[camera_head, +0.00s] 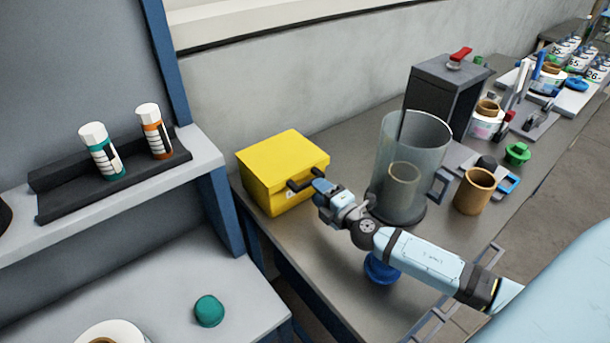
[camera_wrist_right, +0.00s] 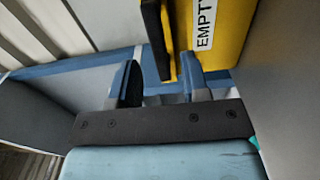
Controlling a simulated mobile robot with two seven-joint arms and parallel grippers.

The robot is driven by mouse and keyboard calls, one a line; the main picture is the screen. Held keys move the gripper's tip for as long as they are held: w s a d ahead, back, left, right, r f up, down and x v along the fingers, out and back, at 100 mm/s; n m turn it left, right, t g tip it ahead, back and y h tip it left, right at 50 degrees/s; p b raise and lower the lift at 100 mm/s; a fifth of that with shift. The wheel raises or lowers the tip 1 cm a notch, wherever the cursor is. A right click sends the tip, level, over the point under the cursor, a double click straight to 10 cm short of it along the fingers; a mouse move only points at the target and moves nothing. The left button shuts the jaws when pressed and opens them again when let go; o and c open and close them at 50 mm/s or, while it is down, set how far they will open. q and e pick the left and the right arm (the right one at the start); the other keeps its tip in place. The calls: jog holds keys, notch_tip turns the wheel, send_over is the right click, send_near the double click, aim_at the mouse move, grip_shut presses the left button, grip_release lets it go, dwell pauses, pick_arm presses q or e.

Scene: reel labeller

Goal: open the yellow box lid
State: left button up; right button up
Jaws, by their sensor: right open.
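The yellow box (camera_head: 272,196) stands on the grey bench, and its yellow lid (camera_head: 285,156) is closed. A dark handle (camera_head: 299,184) sticks out from its front; it also shows in the wrist view (camera_wrist_right: 155,38). A white label reading "EMPT…" (camera_wrist_right: 206,24) is on the yellow face in the wrist view. My right gripper (camera_head: 318,188) is at the handle's right end. In the wrist view its fingers (camera_wrist_right: 160,80) are open, with the handle's end in the gap between them; I cannot tell whether they touch it. My left gripper is not in view.
A clear cylinder (camera_head: 418,150) stands right beside my right forearm. A blue round part (camera_head: 381,270) lies under the forearm. A tan cup (camera_head: 474,190) and a dark box with a red lever (camera_head: 440,92) stand farther right. A shelf holding two bottles (camera_head: 100,150) is at the left.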

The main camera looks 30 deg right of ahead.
aim_at(309, 182)
jog(key=w, duration=0.4)
jog(key=shift+w+a+r+p, duration=0.15)
jog(key=shift+w+p, duration=0.2)
jog(key=shift+w+a, duration=0.1)
jog(key=shift+w, duration=0.7)
jog(key=shift+c, duration=0.2)
grip_shut()
